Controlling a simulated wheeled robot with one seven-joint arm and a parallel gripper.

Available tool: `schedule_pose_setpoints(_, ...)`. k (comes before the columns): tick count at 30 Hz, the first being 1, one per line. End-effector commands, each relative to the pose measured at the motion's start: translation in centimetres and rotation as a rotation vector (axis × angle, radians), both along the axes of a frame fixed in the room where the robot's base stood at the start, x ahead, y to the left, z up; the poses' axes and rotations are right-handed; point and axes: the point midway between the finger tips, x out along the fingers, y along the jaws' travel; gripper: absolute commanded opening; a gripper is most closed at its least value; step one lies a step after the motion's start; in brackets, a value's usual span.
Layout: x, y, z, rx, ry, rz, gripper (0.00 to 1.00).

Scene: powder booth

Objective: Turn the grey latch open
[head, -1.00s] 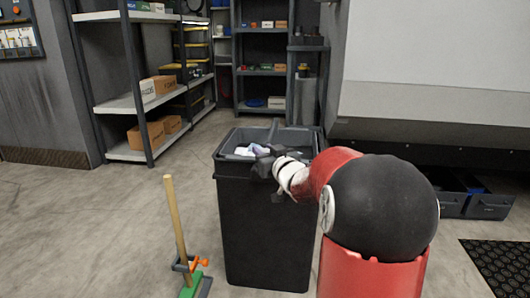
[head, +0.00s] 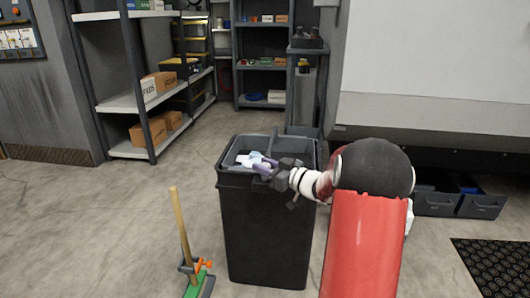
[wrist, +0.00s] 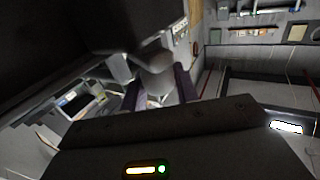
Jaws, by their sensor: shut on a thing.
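I cannot make out a grey latch with certainty in either view. My gripper (head: 262,164) is above the open top of a black bin (head: 266,235), its purple-grey fingers pointing left. It is shut on a pale grey thing (wrist: 155,80), which shows between the two fingers in the wrist view. In the head view a whitish lump (head: 251,158) shows at the fingertips. I cannot tell whether all of it is held or part lies in the bin.
A wooden-handled tool (head: 181,230) stands in a green and grey base left of the bin. Shelves with boxes (head: 158,84) stand behind at left. The floor at left is clear.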

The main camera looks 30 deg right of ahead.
Motion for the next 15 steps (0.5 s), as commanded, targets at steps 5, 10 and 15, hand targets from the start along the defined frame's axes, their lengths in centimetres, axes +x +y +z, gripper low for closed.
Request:
schedule_pose_setpoints(5, 0.08, -0.12, 0.53, 0.002, 0.002, 0.168, 0.07)
schedule_pose_setpoints(10, 0.11, -0.08, 0.39, 0.001, 0.001, 0.326, 0.07)
schedule_pose_setpoints(15, 0.09, -0.02, 0.19, -0.001, 0.000, 0.469, 0.07)
